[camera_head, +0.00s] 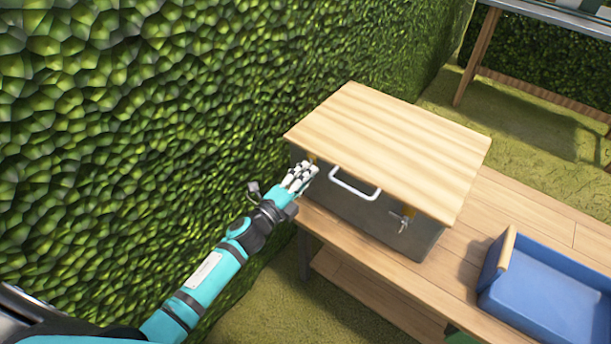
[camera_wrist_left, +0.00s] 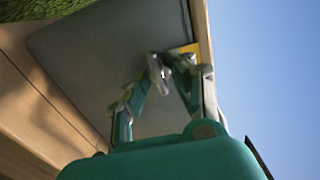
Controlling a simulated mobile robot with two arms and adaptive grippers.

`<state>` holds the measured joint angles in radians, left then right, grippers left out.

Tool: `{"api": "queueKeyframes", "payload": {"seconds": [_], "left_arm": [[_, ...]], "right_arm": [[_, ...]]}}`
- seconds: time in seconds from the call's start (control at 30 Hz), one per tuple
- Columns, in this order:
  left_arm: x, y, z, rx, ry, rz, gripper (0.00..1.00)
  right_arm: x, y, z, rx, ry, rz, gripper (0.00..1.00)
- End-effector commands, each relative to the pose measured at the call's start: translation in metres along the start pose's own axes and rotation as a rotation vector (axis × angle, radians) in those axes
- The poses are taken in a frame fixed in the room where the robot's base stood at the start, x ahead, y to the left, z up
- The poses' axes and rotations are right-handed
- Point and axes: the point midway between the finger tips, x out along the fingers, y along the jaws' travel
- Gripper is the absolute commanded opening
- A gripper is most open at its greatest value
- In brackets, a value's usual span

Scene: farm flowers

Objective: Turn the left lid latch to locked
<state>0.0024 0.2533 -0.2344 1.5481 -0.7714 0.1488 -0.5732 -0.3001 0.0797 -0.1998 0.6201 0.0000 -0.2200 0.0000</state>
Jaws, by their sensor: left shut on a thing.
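A grey box (camera_head: 405,240) with a wooden lid (camera_head: 390,145) stands on a wooden bench. The lid is down on the box. The right-hand latch (camera_head: 401,221) hangs on the box front, below a yellow plate. My left gripper (camera_head: 308,172) is at the box's left front corner, just under the lid edge. In the left wrist view, the gripper (camera_wrist_left: 172,72) is shut on the left lid latch (camera_wrist_left: 163,78), beside a yellow plate (camera_wrist_left: 186,49). The fingers hide much of this latch, so its exact angle is unclear. My right gripper is not in view.
A white handle (camera_head: 355,184) sticks out from the box front between the latches. A blue tray (camera_head: 545,285) with a wooden grip stands on the bench (camera_head: 345,238) at right. A green hedge (camera_head: 130,110) rises close at left and behind.

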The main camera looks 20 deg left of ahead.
Motion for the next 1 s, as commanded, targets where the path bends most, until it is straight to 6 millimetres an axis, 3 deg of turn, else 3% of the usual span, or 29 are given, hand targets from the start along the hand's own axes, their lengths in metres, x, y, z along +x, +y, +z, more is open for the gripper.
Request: {"api": "queueKeyframes", "payload": {"seconds": [0.13, 0.17, 0.3, 0.67, 1.0], "left_arm": [[-0.001, 0.002, -0.001, 0.000, 0.001, 0.004, 0.00], [-0.001, 0.002, -0.001, 0.000, 0.001, 0.004, 0.28], [-0.001, 0.002, -0.001, 0.000, 0.001, 0.003, 0.45], [-0.008, 0.001, 0.000, -0.002, 0.000, 0.002, 0.45], [-0.074, 0.002, -0.001, -0.002, 0.000, 0.005, 0.45]], "right_arm": [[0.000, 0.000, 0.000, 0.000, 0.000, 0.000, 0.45], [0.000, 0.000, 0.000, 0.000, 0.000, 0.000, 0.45], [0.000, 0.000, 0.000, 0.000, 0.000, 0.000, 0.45], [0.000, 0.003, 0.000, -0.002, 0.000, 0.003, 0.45], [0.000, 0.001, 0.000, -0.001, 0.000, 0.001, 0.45]]}}
